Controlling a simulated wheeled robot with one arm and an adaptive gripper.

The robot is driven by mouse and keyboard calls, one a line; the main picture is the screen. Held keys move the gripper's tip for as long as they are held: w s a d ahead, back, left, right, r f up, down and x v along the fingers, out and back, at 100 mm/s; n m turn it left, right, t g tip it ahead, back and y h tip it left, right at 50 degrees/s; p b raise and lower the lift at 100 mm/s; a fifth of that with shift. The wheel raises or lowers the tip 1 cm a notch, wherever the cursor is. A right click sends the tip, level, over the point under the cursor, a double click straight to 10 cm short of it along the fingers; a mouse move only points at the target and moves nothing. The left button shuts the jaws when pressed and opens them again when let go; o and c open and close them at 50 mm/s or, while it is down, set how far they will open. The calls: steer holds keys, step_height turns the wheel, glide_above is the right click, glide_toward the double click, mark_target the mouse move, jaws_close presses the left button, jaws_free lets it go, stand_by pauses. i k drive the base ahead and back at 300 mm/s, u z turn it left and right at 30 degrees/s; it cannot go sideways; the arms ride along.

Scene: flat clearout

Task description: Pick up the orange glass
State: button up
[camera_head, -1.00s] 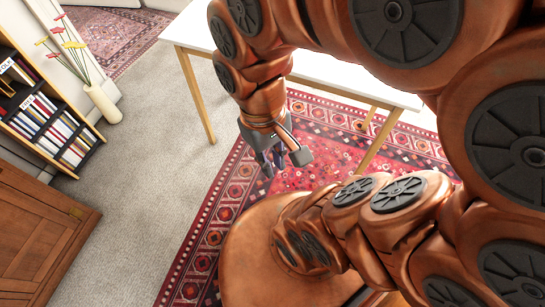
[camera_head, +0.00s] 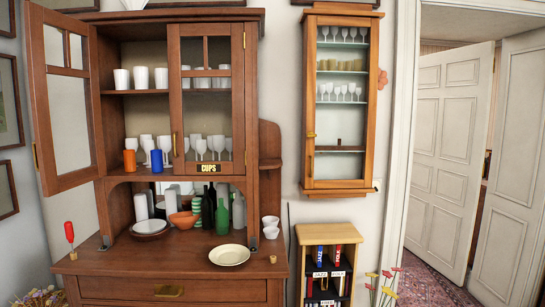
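The orange glass (camera_head: 130,163) stands upright at the left front of the cabinet's lower shelf. A blue glass (camera_head: 157,162) stands just right of it, with white cups behind them. The wooden cabinet (camera_head: 180,17) has its left glazed door (camera_head: 45,105) swung open and its right door, labelled "CUPS" (camera_head: 208,168), closed. The orange glass shows through the open side. My gripper and arm are not in view now.
A glass-fronted wall cabinet (camera_head: 309,100) and a small bookcase (camera_head: 300,240) are at right. A doorway is far right.

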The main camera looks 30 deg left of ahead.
mark_target(128, 155)
steer(key=u, duration=0.35)
steer(key=k, duration=1.05)
steer(key=u, duration=2.15)
steer(key=i, duration=1.2)
steer(key=u, duration=0.55)
steer(key=i, duration=1.5)
steer(key=z, duration=1.2)
steer(key=i, duration=0.95)
steer(key=z, duration=0.75)
steer(key=k, duration=0.5)
steer(key=z, duration=0.1)
